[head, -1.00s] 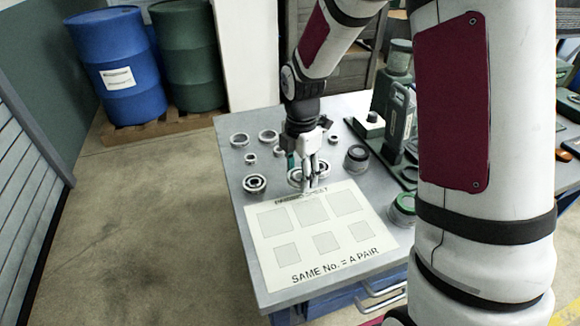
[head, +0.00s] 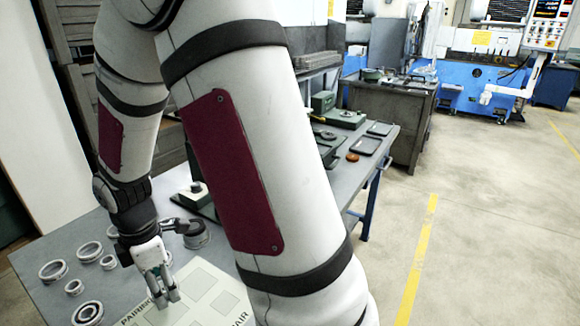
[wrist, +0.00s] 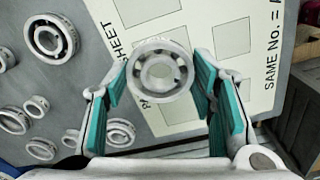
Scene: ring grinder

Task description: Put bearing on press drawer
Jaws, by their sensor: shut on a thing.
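In the wrist view a steel bearing (wrist: 160,80) with a ring of balls and an open centre sits between the teal finger pads of my gripper (wrist: 160,85). My gripper is shut on it, with the sheet's edge beyond. In the head view my gripper (head: 164,298) points down at the near edge of the pairing sheet (head: 205,280) on the grey table. The held bearing is hard to make out there. I cannot pick out the press drawer in either view.
Another bearing (head: 88,313) and several loose rings (head: 53,270) lie left of my gripper. A dark round part (head: 196,235) stands behind it. Further right are a grey workbench (head: 390,100), blue machinery (head: 482,75) and open floor with yellow lines (head: 415,260).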

